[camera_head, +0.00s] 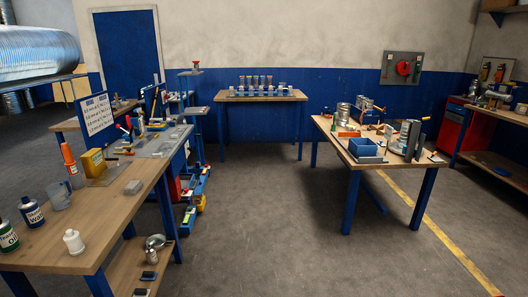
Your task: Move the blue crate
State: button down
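The blue crate (363,147) is a small open-topped box. It stands on the wooden top of the right-hand table (347,158), near that table's front left edge. A flat grey piece lies right in front of it on the table. The inside of the crate is too small to make out clearly. My gripper is not in view.
A long workbench (115,215) with bottles and tools runs along the left. A blue-legged table (262,97) with several cups stands at the back wall. The grey floor (280,220) between the benches is clear. A yellow line (440,235) crosses the floor at right.

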aim_at(358, 147)
jog(key=i, duration=0.9)
jog(key=i+j, duration=0.1)
jog(key=i, duration=0.8)
jog(key=i+l+z, duration=0.1)
jog(key=i+l, duration=0.15)
jog(key=i, duration=0.3)
jog(key=i+l+z, duration=0.1)
jog(key=i, duration=0.5)
jog(key=i+l+z, duration=0.1)
jog(key=i+l, duration=0.15)
jog(key=i, duration=0.35)
jog(key=i+l, duration=0.2)
